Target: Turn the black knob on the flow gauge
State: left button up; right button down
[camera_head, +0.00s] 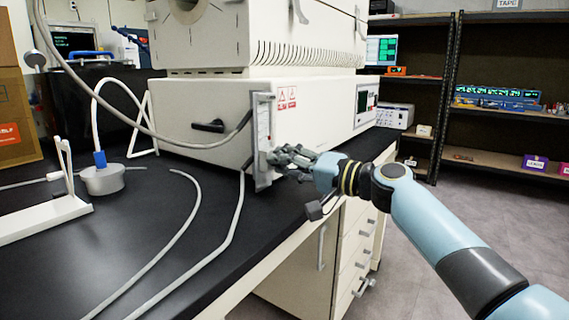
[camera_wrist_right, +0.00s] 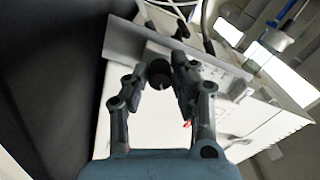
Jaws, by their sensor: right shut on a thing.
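The flow gauge (camera_head: 264,130) is a narrow upright grey panel on the front corner of the white machine. In the right wrist view the gauge (camera_wrist_right: 128,42) lies slanted across the top. My right gripper (camera_head: 281,158) reaches in from the right to the lower part of the gauge. In the wrist view the black knob (camera_wrist_right: 159,72) sits between the fingertips of my right gripper (camera_wrist_right: 161,80), which are shut on it. The knob is hidden by the fingers in the head view. My left gripper is not in view.
The white machine (camera_head: 200,112) stands on the black bench (camera_head: 150,245). Grey hoses (camera_head: 238,212) run from the gauge over the bench. A round metal piece with a blue fitting (camera_head: 103,180) and a white stand (camera_head: 45,217) are at left. Shelves (camera_head: 510,112) stand behind right.

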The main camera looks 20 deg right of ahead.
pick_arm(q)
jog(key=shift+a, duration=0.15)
pick_arm(e)
jog(key=c, duration=1.5)
grip_release()
jog(key=o, duration=0.4)
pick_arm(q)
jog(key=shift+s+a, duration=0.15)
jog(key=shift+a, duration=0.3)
pick_arm(e)
jog(key=shift+s+d, duration=0.25)
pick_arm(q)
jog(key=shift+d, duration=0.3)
pick_arm(e)
jog(key=v, duration=1.1)
jog(key=shift+s, duration=0.15)
jog(key=shift+d, duration=0.15)
